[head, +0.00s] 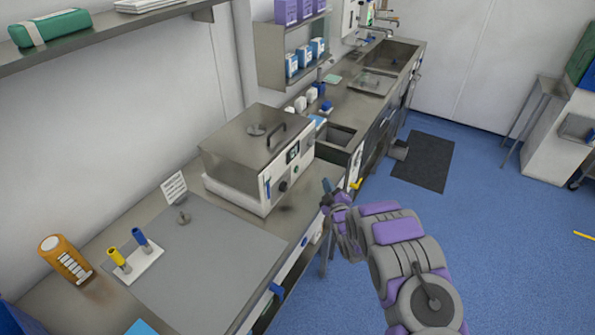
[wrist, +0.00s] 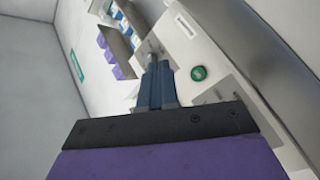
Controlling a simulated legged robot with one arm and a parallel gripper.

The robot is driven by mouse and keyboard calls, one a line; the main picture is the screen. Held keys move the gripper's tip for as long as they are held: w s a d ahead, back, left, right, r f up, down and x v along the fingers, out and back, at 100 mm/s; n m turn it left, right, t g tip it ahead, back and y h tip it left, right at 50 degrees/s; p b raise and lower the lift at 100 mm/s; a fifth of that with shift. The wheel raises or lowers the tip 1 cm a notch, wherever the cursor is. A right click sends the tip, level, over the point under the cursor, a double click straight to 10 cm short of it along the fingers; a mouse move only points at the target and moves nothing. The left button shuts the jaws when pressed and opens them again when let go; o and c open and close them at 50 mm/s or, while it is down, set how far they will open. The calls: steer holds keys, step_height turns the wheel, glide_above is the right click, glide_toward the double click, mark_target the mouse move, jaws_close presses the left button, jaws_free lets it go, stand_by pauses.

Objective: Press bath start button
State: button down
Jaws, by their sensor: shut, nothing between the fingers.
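The bath is a steel box with a handled lid (head: 258,135) on the steel counter, seen in the head view. A round green button (wrist: 198,73) on a pale panel (wrist: 195,45) shows right of the fingertips. I cannot tell whether the fingertips touch anything.
A grey mat (head: 215,255) lies on the counter left of the bath, with a rack of yellow and blue tubes (head: 135,262) and an orange bottle (head: 65,260). A sink (head: 340,137) is behind the bath. The blue floor (head: 480,230) on the right is largely clear.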

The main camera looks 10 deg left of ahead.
mark_target(296, 169)
steer(key=shift+w+a, duration=0.5)
steer(key=shift+a, duration=0.85)
steer(key=shift+w+a, duration=0.5)
steer(key=shift+a, duration=0.9)
steer(key=shift+w+a, duration=0.5)
steer(key=shift+a, duration=0.85)
steer(key=shift+a, duration=0.1)
steer(key=shift+w+a+r, duration=0.1)
steer(key=shift+a, duration=0.1)
steer(key=shift+r, duration=0.1)
